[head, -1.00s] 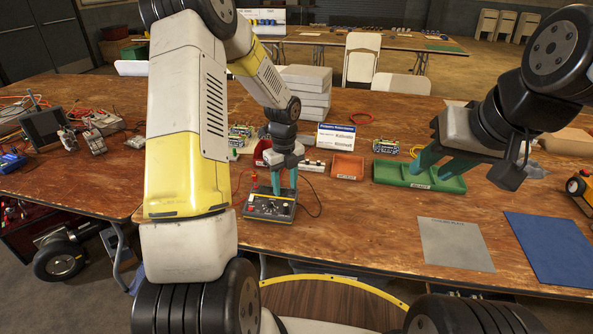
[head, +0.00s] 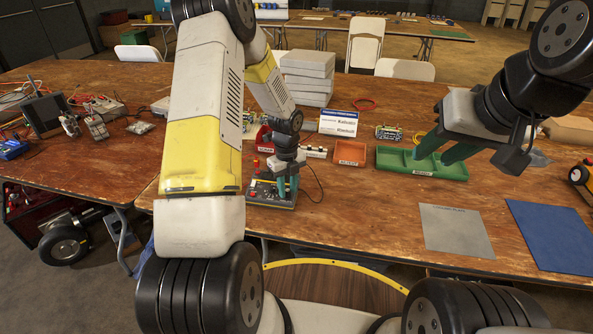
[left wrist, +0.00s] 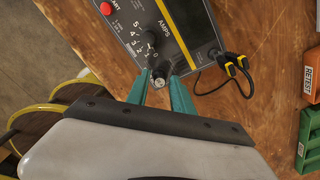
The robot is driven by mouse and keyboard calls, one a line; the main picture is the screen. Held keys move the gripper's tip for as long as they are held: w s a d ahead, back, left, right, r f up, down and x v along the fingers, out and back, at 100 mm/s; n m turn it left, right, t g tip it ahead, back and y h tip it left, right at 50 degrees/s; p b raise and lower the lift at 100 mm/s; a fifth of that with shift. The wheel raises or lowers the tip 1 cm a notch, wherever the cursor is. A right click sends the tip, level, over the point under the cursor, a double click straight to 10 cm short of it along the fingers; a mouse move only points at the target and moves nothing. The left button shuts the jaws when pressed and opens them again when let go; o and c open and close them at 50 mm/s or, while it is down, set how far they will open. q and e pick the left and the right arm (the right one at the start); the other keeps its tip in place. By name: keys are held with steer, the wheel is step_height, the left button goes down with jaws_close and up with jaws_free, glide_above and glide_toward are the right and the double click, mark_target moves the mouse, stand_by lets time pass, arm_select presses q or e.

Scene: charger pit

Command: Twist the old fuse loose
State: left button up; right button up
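A black tester with a yellow stripe (head: 262,198) sits near the table's front edge; the left wrist view shows its AMPS dial (left wrist: 150,37) and red START button (left wrist: 106,8). A small round fuse cap with a pale end (left wrist: 160,87) stands on the tester's near side. My left gripper (head: 286,186) points down over the tester. Its teal fingers (left wrist: 159,76) stand apart on either side of the cap; whether they touch it is unclear. The fuse inside the cap is not visible. My right gripper (head: 440,152) is open and empty above the green tray (head: 395,165).
A red-orange bin (head: 349,153) and a red bin (head: 264,139) stand behind the tester. Black leads (left wrist: 232,65) plug into its side. A white sign (head: 338,122) stands further back. A grey mat (head: 455,231) and blue mat (head: 552,236) lie at the right.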

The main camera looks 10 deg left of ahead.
arm_select(q)
jaws_close()
steer(key=shift+n, duration=1.1)
steer(key=shift+n, duration=1.2)
steer(key=shift+n, duration=1.1)
